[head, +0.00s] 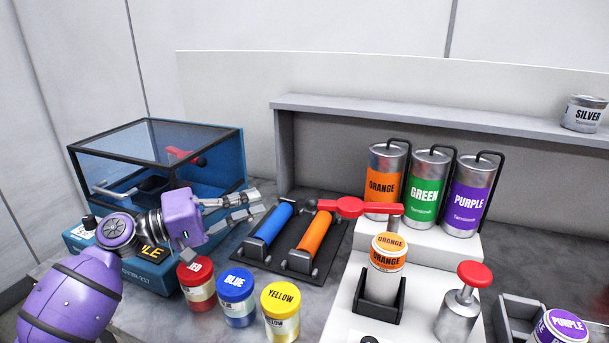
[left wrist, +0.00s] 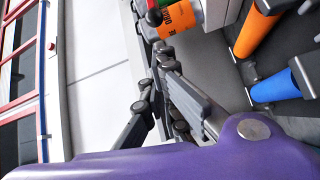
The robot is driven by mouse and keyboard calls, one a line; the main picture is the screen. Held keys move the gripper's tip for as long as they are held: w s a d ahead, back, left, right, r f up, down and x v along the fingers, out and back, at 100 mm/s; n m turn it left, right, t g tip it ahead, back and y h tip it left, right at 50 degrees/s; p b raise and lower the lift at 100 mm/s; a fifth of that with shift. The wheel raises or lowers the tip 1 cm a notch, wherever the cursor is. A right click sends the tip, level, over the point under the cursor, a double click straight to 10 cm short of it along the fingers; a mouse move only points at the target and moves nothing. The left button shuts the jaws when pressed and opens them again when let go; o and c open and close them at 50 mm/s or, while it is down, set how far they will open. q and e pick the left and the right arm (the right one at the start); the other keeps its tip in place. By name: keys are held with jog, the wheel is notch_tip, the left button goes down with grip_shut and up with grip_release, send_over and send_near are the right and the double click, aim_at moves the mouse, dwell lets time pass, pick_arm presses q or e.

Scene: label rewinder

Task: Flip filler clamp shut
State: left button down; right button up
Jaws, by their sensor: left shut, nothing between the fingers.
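The filler clamp has a red handle (head: 345,206) that lies roughly level, pointing left from above the orange-labelled jar (head: 388,256). The jar stands upright in a dark holder (head: 378,305) on the white filler base (head: 420,325). My left gripper (head: 256,203) is shut and empty. In the head view it is left of the handle's end and apart from it, above the blue roller. Its dark fingers also show in the left wrist view (left wrist: 165,95). My right gripper is not in view.
Blue (head: 268,225) and orange (head: 314,234) rollers lie on a dark plate below the gripper. Red (head: 197,285), blue (head: 236,297) and yellow (head: 281,310) jars stand in front. Orange (head: 384,188), green (head: 427,187) and purple (head: 470,200) canisters stand behind. A blue machine (head: 216,165) is at left.

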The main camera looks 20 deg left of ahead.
pick_arm(q)
jog(key=p+x, duration=0.2)
jog(key=x, duration=0.8)
jog(key=shift+r, duration=0.2)
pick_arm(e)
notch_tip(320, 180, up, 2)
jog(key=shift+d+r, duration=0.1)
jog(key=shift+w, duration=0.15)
